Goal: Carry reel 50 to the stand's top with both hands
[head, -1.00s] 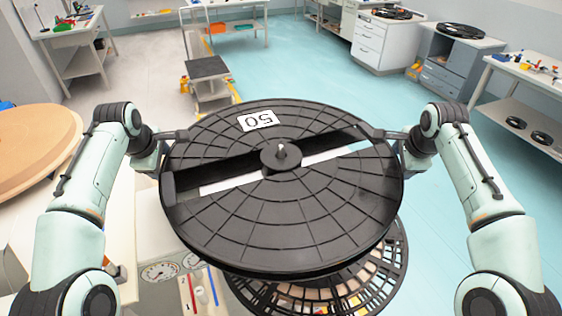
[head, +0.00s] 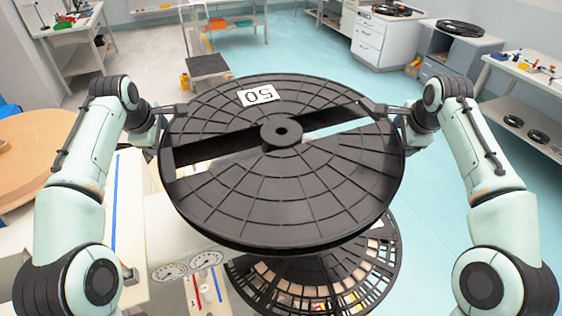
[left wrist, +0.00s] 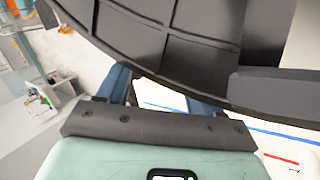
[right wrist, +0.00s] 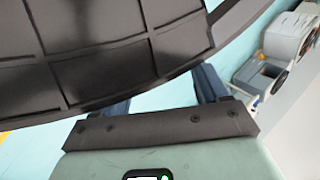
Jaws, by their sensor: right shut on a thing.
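Reel 50 (head: 300,200) is a large black ribbed disc with a white "50" label, a central hub with an open hole, and a long slot across it. It is held about level in front of me. My left gripper (head: 170,135) is at its left rim and my right gripper (head: 392,132) at its right rim. Both appear shut on it. The left wrist view shows the rim at the left fingers (left wrist: 158,90); the right wrist view shows it at the right fingers (right wrist: 165,92). I cannot tell which thing is the stand.
Below the reel is a black round open-ribbed thing (head: 385,262), partly hidden. Gauges (head: 187,266) on a pale machine sit at its left. A tan disc (head: 40,150) is at far left. A low black-topped step (head: 207,66) stands ahead. Open floor (head: 320,60) lies beyond.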

